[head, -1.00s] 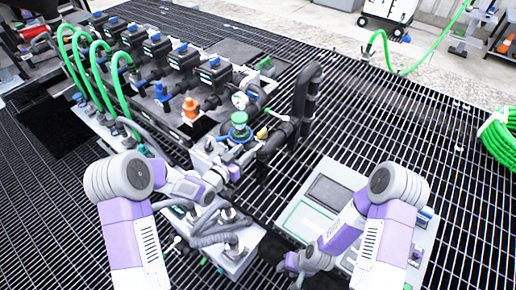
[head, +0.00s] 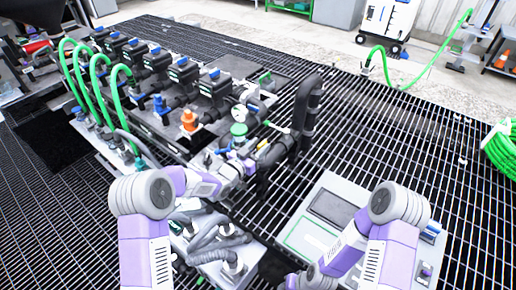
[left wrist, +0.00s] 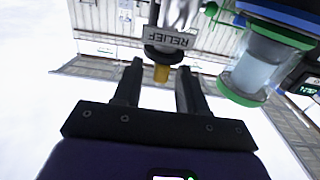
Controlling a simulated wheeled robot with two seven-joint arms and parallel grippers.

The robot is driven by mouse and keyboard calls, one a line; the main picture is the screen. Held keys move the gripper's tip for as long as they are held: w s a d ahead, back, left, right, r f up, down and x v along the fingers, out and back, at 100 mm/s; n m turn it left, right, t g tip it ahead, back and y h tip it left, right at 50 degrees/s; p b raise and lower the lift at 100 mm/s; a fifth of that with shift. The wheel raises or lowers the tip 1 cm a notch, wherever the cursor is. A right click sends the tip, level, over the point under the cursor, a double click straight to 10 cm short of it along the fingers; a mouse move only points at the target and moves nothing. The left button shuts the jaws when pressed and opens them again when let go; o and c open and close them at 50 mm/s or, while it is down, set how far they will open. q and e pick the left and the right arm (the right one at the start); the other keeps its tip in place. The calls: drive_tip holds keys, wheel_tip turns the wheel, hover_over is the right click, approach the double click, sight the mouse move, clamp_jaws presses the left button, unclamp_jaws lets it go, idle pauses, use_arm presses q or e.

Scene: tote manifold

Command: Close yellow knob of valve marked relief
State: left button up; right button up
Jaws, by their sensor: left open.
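The yellow knob (left wrist: 161,73) shows in the left wrist view under a dark collar, below a grey label reading RELIEF (left wrist: 168,40). My left gripper (left wrist: 160,70) is open, with its fingertips on either side of the knob and visible gaps. Whether the knob lies fully between the fingers in depth is unclear. In the head view my left gripper (head: 240,168) is at the near end of the manifold, by the black pipe, and hides the knob's surroundings. My right gripper (head: 292,283) is at the bottom edge, partly cut off, its fingers unclear.
A clear cylinder with green and blue rings (left wrist: 258,62) stands close right of my left fingers. In the head view a green-topped fitting (head: 239,131), black bent pipe (head: 307,105) and grey hoses (head: 215,240) surround the gripper. A grey panel box (head: 325,215) sits to the right.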

use_arm(q)
drive_tip(key=shift+c, duration=0.4)
clamp_jaws()
drive_tip(key=shift+a+m+g+h, duration=0.15)
drive_tip(key=shift+m+g+h, duration=0.15)
drive_tip(key=shift+h, duration=0.1)
drive_tip(key=m+g+h, duration=0.1)
drive_tip(key=g, duration=0.1)
drive_tip(key=m+g+h+p, duration=0.1)
drive_tip(key=m+g+h, duration=0.1)
drive_tip(key=w+m+g+h, duration=0.1)
drive_tip(key=m+g+h, duration=0.1)
drive_tip(key=shift+a+f+g+p, duration=0.15)
drive_tip(key=shift+a+g+p, duration=0.15)
drive_tip(key=shift+p, duration=0.1)
drive_tip(key=shift+m+g+h, duration=0.3)
drive_tip(key=shift+m+g, duration=0.4)
drive_tip(key=shift+g, duration=0.1)
drive_tip(key=shift+w+m+g, duration=0.1)
drive_tip(key=shift+m+g, duration=0.2)
drive_tip(key=shift+g, duration=0.1)
